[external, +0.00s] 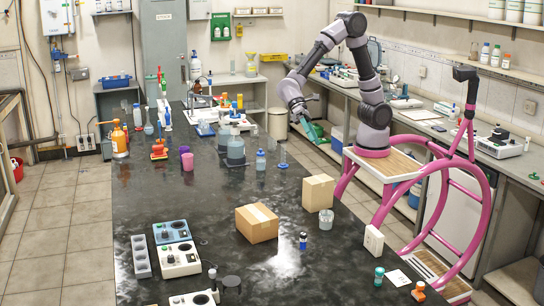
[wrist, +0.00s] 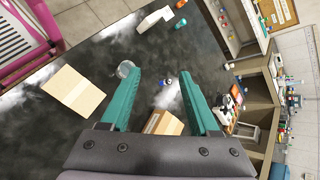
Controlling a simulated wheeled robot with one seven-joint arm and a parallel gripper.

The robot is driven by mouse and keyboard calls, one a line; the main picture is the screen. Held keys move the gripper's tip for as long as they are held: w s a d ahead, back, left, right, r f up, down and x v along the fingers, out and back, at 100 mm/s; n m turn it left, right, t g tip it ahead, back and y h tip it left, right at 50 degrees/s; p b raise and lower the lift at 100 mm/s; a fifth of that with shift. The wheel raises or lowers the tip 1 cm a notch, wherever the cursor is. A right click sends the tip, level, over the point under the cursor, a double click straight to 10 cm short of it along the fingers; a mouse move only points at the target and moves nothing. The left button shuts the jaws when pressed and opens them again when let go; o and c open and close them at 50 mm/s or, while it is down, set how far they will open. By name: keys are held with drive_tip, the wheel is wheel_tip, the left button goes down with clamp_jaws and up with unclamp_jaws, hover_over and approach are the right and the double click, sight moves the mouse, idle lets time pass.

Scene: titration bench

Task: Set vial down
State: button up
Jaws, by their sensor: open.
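A small vial (external: 303,240) with a blue band and a dark cap stands upright on the black bench (external: 215,210), just right of a cardboard box. In the wrist view a small blue and white thing (wrist: 168,83), probably the same vial, shows on the bench beyond and between my fingers. My gripper (external: 313,133) is high above the bench, well back from the vial. In the wrist view its two teal fingers (wrist: 160,75) are spread apart with nothing held between them.
Two cardboard boxes (external: 257,223) (external: 319,192) and a clear beaker (external: 326,219) stand near the vial. Blue-grey and white instruments (external: 178,256) stand at the left front. Bottles (external: 236,150) and cups fill the back.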

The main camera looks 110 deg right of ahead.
drive_tip(key=s+d+r+n+t+h, duration=0.1)
drive_tip(key=s+d+r+t+h, duration=0.2)
drive_tip(key=s+d+r, duration=0.3)
drive_tip(key=s+d+r+n+t+h, duration=0.2)
drive_tip(key=s+d+r+t+h, duration=0.2)
drive_tip(key=s+d, duration=0.7)
wheel_tip(320, 180, up, 3)
drive_tip(key=shift+d+f+n+t+h, duration=0.1)
drive_tip(key=shift+d+n+t+h, duration=0.2)
drive_tip(key=shift+d+t, duration=0.5)
